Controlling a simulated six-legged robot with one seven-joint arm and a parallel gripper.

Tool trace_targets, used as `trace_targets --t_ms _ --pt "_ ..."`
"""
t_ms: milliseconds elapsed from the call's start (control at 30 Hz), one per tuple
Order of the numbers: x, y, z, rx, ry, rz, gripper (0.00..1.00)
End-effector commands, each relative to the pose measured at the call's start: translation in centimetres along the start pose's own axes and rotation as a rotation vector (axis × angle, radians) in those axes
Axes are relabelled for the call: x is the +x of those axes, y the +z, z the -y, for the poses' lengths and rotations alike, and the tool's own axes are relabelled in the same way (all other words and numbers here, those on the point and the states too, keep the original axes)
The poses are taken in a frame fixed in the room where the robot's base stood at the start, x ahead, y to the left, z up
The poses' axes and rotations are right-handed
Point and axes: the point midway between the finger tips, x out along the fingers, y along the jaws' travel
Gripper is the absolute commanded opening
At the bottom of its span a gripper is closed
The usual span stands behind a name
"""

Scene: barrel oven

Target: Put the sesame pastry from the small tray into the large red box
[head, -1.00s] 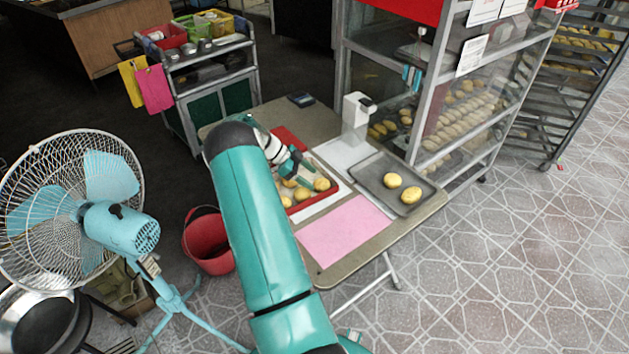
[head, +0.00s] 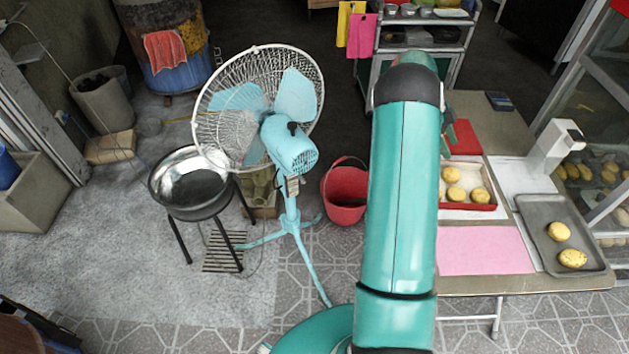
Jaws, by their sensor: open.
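A dark grey tray (head: 535,215) lies at the right of the table. Two round golden pastries sit on it, a rear one (head: 558,232) and a front one (head: 572,258); sesame is too small to make out. A red-rimmed shallow box (head: 470,206) lies left of the tray, with several similar pastries (head: 452,194) in it. My arm covers its left side. My gripper (head: 449,136) shows only as a small teal part past the arm, near the back of the red box. It is open, and it is apart from the pastries on the grey tray.
A pink sheet (head: 485,252) lies in front of the red box. A white dispenser (head: 553,148) stands behind the grey tray. A red bucket (head: 345,193), a blue fan (head: 287,148) and a metal bowl on a stand (head: 189,183) are left of the table. A glass cabinet (head: 590,110) is at right.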

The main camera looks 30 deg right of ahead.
Motion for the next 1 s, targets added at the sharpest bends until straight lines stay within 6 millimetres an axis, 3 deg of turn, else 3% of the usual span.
trace_targets --t_ms 33,200,500,733,1000 --pt "-2.9 0.2 -1.3 -0.073 -0.033 0.045 0.63" --pt "-10.0 1.1 -6.2 -0.353 -0.149 0.168 0.63" --pt "-20.0 2.3 -17.5 -0.864 -0.426 0.303 0.63" --pt "-24.6 2.6 -27.6 -1.254 -0.689 0.323 0.63" --pt "-26.1 2.4 -39.5 -1.685 -1.035 0.235 0.63"
